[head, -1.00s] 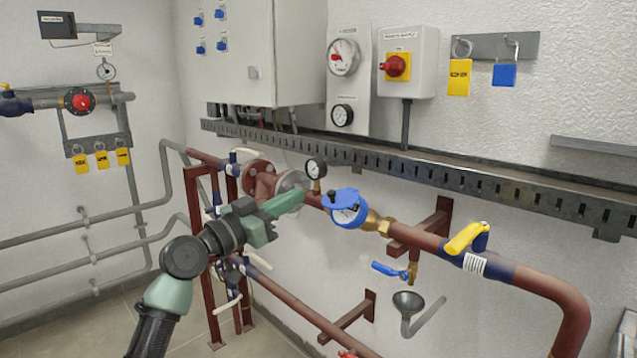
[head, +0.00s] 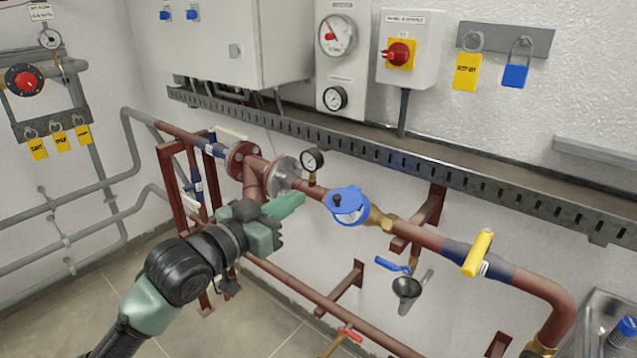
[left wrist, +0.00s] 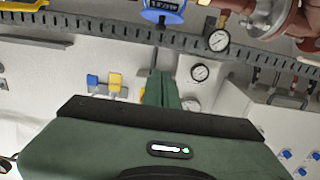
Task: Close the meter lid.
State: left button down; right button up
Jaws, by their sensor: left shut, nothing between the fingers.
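The blue water meter (head: 360,214) sits on the brown pipe in the middle of the head view. Its blue lid (head: 349,194) shows at the top, with part of the white dial visible below it. The lid's exact angle is hard to tell. The meter also shows at the top edge of the left wrist view (left wrist: 163,14), cut off by the frame. My left gripper (head: 302,197) is shut and empty. Its fingertips appear just left of the meter in the head view, with a gap between. The shut fingers also show in the left wrist view (left wrist: 159,72). My right gripper is not in view.
A small pressure gauge (head: 312,160) stands on the pipe left of the meter, near my fingertips. A slotted metal tray (head: 450,176) runs along the wall behind.

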aim_at(328, 198)
pick_arm(q)
jog(key=shift+w+d+f+p, duration=0.65)
jog(key=shift+w+d, duration=0.5)
jog(key=shift+w, duration=0.15)
jog(key=shift+w+d+f+p, duration=0.6)
jog(key=shift+w+d, duration=0.5)
jog(key=shift+w, duration=0.25)
jog(key=shift+w+d+f+p, duration=0.55)
jog(key=shift+w+d+f, duration=0.15)
jog(key=shift+w+d, duration=0.55)
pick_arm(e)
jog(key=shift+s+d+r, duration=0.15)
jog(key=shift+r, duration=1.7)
pick_arm(q)
jog(key=shift+a, duration=0.1)
